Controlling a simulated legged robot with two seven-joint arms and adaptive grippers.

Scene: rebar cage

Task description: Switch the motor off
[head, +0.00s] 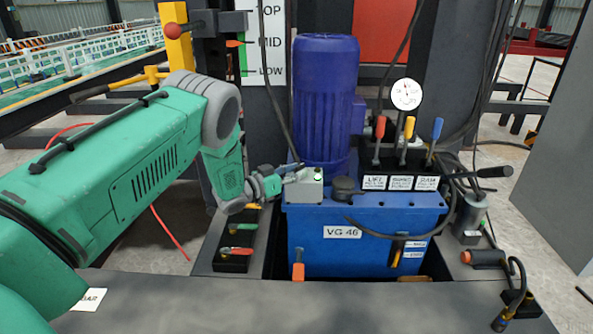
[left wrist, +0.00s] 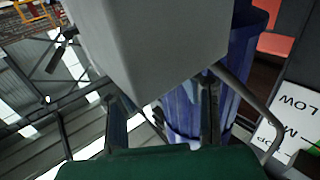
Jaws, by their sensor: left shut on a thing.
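The motor (head: 325,100) is a ribbed dark blue cylinder standing upright on a blue tank (head: 345,245) marked VG 46. A small light grey switch box (head: 304,190) sits on the tank's top left corner, in front of the motor. My left gripper (head: 284,180) reaches in from the left and is shut at the left side of this box. In the left wrist view the grey box (left wrist: 150,40) fills the upper middle, with the gripper fingers (left wrist: 165,105) below it. The exact part gripped is hidden. My right gripper is not in view.
Red, yellow and blue levers (head: 408,128) stand on a labelled black block to the right. A round gauge (head: 406,94) is above them. A black cap (head: 346,188) is right beside the box. Cables hang nearby. Small coloured valves (head: 236,240) sit at lower left.

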